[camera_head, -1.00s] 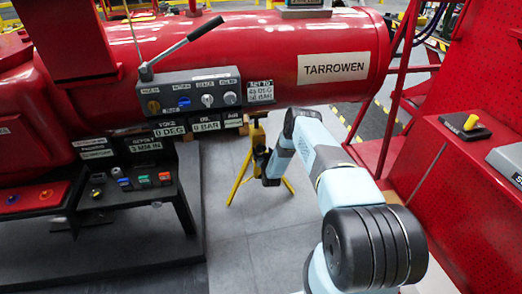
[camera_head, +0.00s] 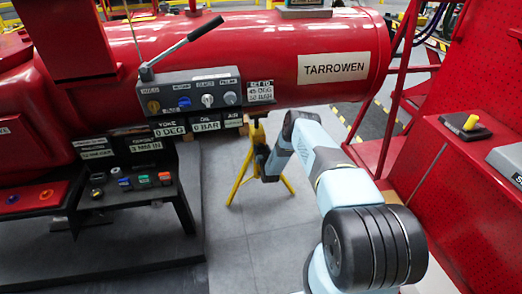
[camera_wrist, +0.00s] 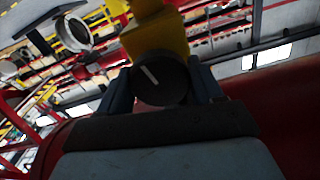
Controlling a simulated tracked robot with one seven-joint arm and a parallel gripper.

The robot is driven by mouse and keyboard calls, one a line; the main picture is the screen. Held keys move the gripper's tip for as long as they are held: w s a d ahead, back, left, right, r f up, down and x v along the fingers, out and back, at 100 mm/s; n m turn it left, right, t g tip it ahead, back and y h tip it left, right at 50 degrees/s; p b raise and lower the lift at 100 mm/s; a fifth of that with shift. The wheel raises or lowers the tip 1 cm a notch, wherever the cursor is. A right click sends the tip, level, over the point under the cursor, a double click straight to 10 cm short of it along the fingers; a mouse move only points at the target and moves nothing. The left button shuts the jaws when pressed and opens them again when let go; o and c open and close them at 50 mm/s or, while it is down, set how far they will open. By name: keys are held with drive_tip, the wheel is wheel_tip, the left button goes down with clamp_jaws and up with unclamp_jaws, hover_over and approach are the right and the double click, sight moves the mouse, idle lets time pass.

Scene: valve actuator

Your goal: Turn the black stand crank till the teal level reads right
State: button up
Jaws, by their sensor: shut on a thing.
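The black stand crank (camera_wrist: 162,80) shows in the wrist view as a round black knob with a white line on its face. It is in front of the yellow stand (camera_wrist: 158,30). My gripper (camera_wrist: 161,90) has one finger on each side of the knob and is shut on it. In the head view my gripper (camera_head: 266,165) is at the upper part of the yellow tripod stand (camera_head: 240,178), below the red cylinder. The crank is hidden there behind my gripper. I cannot make out a teal level in either view.
A red cylinder (camera_head: 250,60) labelled TARROWEN spans the back. A grey control panel (camera_head: 190,93) with knobs and a long lever (camera_head: 185,42) is on its front. A button console (camera_head: 130,185) stands at left, a red structure (camera_head: 470,165) at right.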

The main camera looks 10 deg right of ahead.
drive_tip(key=shift+c, duration=1.4)
drive_tip(key=shift+d+m, duration=0.1)
drive_tip(key=shift+m, duration=1.2)
drive_tip(key=shift+f, duration=0.1)
drive_tip(key=o, duration=1)
drive_tip(key=shift+s, duration=0.1)
drive_tip(key=s, duration=1.3)
drive_tip(key=shift+s, duration=0.3)
